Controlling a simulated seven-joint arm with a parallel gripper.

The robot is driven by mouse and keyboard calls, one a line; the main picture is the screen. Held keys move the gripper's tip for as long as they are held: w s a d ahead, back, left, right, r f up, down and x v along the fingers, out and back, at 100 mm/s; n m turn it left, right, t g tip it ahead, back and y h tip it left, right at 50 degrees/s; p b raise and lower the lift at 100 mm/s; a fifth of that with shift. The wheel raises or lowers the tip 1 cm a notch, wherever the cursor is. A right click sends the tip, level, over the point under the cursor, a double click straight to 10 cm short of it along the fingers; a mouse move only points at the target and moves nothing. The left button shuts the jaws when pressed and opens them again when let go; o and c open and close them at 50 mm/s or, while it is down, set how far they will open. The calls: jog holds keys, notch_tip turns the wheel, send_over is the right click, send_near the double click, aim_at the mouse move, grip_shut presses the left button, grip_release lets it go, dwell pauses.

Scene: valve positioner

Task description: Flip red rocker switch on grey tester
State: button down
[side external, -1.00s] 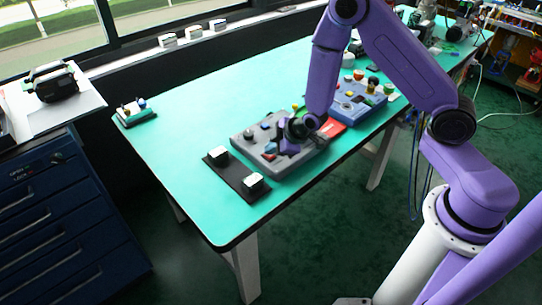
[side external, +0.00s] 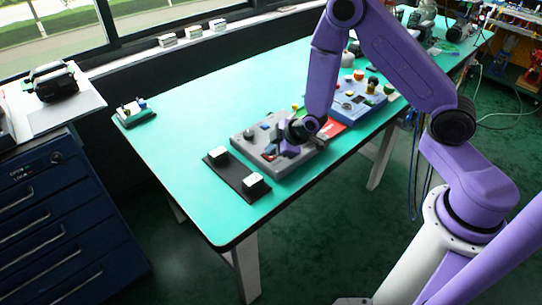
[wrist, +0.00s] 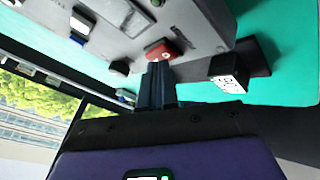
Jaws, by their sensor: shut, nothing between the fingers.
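The grey tester (side external: 247,140) lies on the teal bench, with my gripper (side external: 289,150) low over its right part. In the wrist view the grey tester (wrist: 190,22) fills the top. The red rocker switch (wrist: 162,50) sits near its edge in that view, directly beyond my fingertips (wrist: 158,66). The fingers are shut with nothing between them. The tips are at or very close to the switch; I cannot tell whether they touch it.
A black plate with two white-topped blocks (side external: 252,181) lies beside the tester, towards the bench's front corner. A blue control box (side external: 352,101) and a red item (side external: 333,128) lie on its other side.

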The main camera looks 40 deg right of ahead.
jog(key=shift+r, duration=0.7)
jog(key=shift+w, duration=0.1)
jog(key=shift+w+r, duration=0.2)
jog(key=shift+r, duration=1.05)
jog(key=shift+w+r, duration=0.15)
jog(key=shift+r, duration=1.05)
